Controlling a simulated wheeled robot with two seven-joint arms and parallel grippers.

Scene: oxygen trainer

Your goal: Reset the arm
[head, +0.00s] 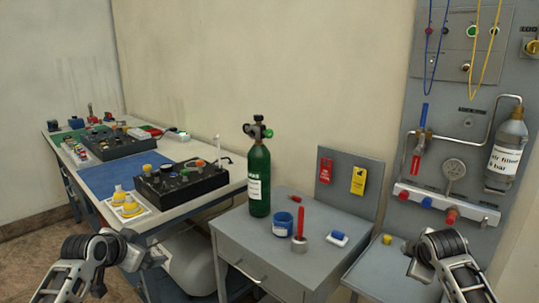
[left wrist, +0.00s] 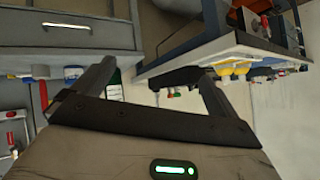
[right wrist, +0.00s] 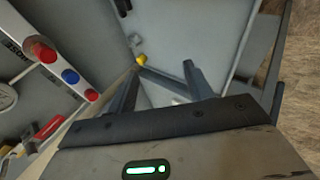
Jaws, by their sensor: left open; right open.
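My left gripper (left wrist: 157,72) is open and empty in the left wrist view, with its two dark fingers spread apart. In the head view the left arm is at the lower left, in front of the workbench. My right gripper (right wrist: 160,68) is also open and empty in the right wrist view. In the head view the right arm is at the lower right, in front of the grey panel. Neither gripper touches any object. The green oxygen cylinder (head: 259,180) stands upright on the grey cabinet, between the two arms and farther back.
The grey cabinet (head: 240,240) also holds a blue cup (head: 282,225), a red marker in a holder (head: 300,240) and a blue-and-white item (head: 338,239). A workbench (head: 165,217) with a black control box (head: 182,181) is at left.

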